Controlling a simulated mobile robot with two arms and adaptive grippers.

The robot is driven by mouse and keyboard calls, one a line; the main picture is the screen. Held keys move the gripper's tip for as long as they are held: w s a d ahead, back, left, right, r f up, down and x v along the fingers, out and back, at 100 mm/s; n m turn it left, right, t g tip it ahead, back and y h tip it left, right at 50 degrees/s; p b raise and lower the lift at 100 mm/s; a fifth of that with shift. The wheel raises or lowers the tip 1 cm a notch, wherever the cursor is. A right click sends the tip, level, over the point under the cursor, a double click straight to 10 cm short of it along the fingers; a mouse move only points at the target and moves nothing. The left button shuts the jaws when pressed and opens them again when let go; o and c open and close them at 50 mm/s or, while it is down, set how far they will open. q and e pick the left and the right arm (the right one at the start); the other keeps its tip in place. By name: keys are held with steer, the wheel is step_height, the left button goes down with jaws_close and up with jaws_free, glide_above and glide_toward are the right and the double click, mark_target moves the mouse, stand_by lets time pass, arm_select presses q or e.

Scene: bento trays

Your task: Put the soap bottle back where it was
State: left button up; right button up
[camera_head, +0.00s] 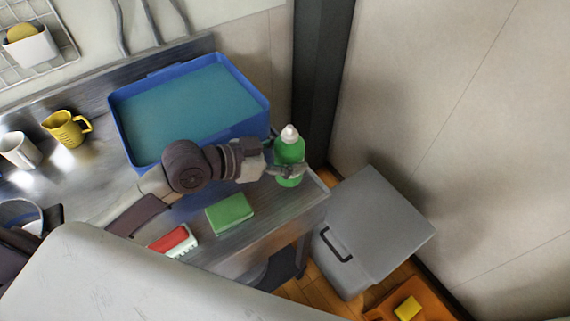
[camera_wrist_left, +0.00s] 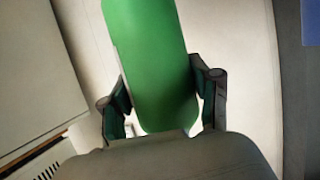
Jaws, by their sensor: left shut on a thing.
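The soap bottle (camera_head: 289,148) is green with a white cap. It is at the right end of the metal counter, beside the blue basin's right corner. My left gripper (camera_head: 287,172) is shut around its lower part. In the left wrist view the green bottle (camera_wrist_left: 150,60) fills the space between the two fingers of my left gripper (camera_wrist_left: 163,95). The bottle looks upright in the head view. I cannot tell whether its base touches the counter. My right gripper is not in view.
The blue basin (camera_head: 118,105) holds teal water behind my left arm. A green sponge (camera_head: 230,212) and a red-and-white brush (camera_head: 174,241) lie on the counter in front. Yellow (camera_head: 68,129) and white (camera_head: 20,150) mugs stand left. A grey bin (camera_head: 372,225) stands beyond the counter's right edge.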

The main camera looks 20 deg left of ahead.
mark_target(285, 164)
arm_select(q)
steer(key=shift+w+a+f, duration=0.35)
steer(key=shift+a+f, duration=0.05)
steer(key=shift+a, duration=0.1)
step_height(285, 164, down, 3)
steer(key=shift+f, duration=0.4)
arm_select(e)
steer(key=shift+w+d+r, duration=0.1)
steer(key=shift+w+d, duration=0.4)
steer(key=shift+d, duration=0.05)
arm_select(q)
steer(key=shift+f, duration=0.2)
steer(key=o, duration=1.4)
steer(key=shift+o, duration=0.2)
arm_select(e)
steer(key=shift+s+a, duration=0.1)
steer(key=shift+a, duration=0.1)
